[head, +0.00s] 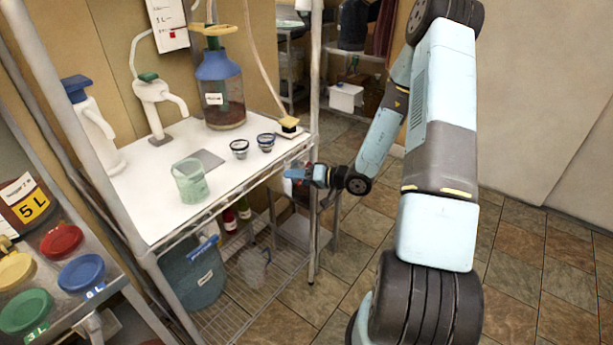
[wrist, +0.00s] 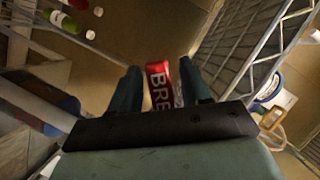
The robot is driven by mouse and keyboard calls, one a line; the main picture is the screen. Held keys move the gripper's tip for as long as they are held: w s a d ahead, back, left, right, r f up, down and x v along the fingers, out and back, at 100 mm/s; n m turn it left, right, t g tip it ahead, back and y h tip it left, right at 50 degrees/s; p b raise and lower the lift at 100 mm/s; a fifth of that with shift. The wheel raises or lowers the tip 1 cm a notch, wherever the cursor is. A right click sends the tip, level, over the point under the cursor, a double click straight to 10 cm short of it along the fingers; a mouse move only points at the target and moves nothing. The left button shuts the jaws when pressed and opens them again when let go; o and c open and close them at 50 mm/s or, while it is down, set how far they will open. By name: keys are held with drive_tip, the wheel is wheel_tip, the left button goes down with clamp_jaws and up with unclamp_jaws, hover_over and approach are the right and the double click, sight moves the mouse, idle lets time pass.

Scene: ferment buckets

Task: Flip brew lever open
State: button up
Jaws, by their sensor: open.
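A red lever with white letters reading "BRE" (wrist: 159,84) shows in the wrist view. It stands between the two fingers of my gripper (wrist: 160,72). The fingers are apart, with a gap visible on at least the right side of the lever. I cannot tell whether the left finger touches it. The lever's lower end is hidden behind my gripper's dark front bar. In the head view my gripper (head: 300,173) is at the right front edge of the white-topped shelf (head: 150,215). A small red patch shows at its tip, too small to read.
The shelf top holds a green measuring cup (head: 189,182), two small cups (head: 240,149) and a blue-necked carboy (head: 220,92). The rack's front post (head: 314,120) stands close to my gripper. A blue bucket (head: 193,275) is below. The tiled floor at right is clear.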

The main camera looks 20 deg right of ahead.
clamp_jaws()
idle(0.4)
